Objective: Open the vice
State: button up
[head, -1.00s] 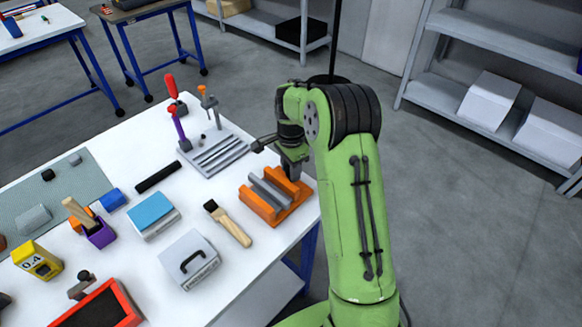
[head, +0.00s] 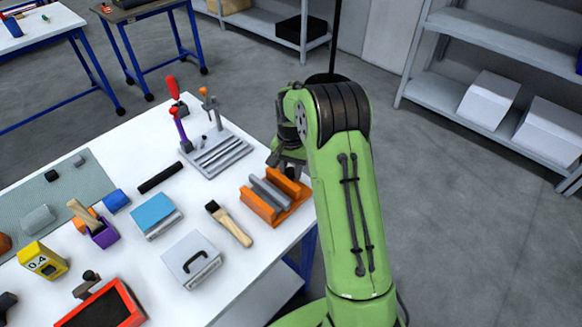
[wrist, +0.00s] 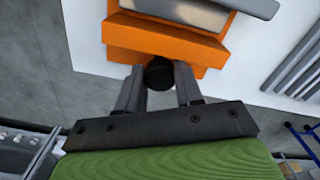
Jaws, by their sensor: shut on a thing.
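The vice (head: 259,207) is orange with grey jaws and stands near the right edge of the white table. A gap shows between its jaws. The wrist view shows the vice's orange end (wrist: 165,42) just beyond my fingertips. A round black knob (wrist: 158,73) is at that end. My gripper (wrist: 157,80) is shut on the black knob, with one finger on each side of it. In the head view my gripper (head: 287,163) is at the far end of the vice, and my arm partly hides it. The knob is hidden there.
A grey grooved fixture with toggle clamps (head: 216,151) stands behind the vice. A brush (head: 229,223) and a light box with a black handle (head: 191,260) lie to its left and front. The floor right of the table is clear, up to shelves (head: 500,75).

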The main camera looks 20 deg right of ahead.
jog(key=shift+n, duration=1.1)
jog(key=shift+s+a+f, duration=0.1)
jog(key=shift+f, duration=0.05)
dwell(0.5)
jog(key=o, duration=1)
jog(key=shift+s, duration=0.1)
jog(key=shift+o, duration=0.2)
